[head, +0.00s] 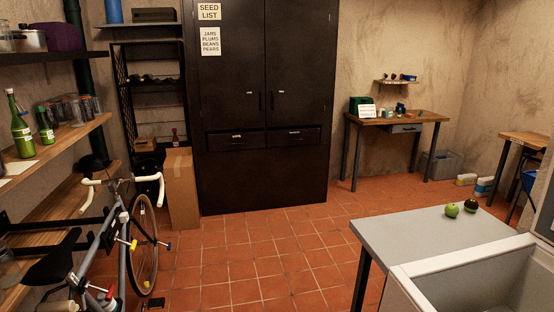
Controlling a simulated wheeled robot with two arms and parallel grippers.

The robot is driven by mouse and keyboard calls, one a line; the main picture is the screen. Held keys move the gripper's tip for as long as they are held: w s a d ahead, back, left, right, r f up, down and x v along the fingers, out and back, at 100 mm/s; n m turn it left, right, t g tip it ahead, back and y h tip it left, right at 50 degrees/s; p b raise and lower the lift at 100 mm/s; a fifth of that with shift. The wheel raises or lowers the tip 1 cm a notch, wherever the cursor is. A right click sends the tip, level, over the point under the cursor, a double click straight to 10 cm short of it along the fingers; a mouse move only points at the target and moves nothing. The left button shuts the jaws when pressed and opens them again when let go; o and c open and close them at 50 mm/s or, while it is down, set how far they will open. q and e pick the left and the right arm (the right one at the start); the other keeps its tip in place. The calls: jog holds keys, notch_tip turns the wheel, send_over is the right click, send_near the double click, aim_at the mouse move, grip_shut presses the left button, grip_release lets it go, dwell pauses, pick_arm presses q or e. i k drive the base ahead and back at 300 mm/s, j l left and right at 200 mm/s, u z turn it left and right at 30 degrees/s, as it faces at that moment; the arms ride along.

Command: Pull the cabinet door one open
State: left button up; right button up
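A tall black cabinet (263,175) stands against the back wall. Its left door (228,85) and right door (302,60) look shut. Which door is door one I cannot tell. Below the doors are a left drawer (225,142) and a right drawer (308,139), both with pale marks at the top. Neither of my grippers is in view.
A bicycle (142,250) and a cardboard box (181,190) stand left of the cabinet. A grey table (420,232) and a white open-topped container (450,270) fill the lower right. The tiled floor (255,260) before the cabinet is clear.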

aim_at(230, 33)
jog(key=i, duration=5)
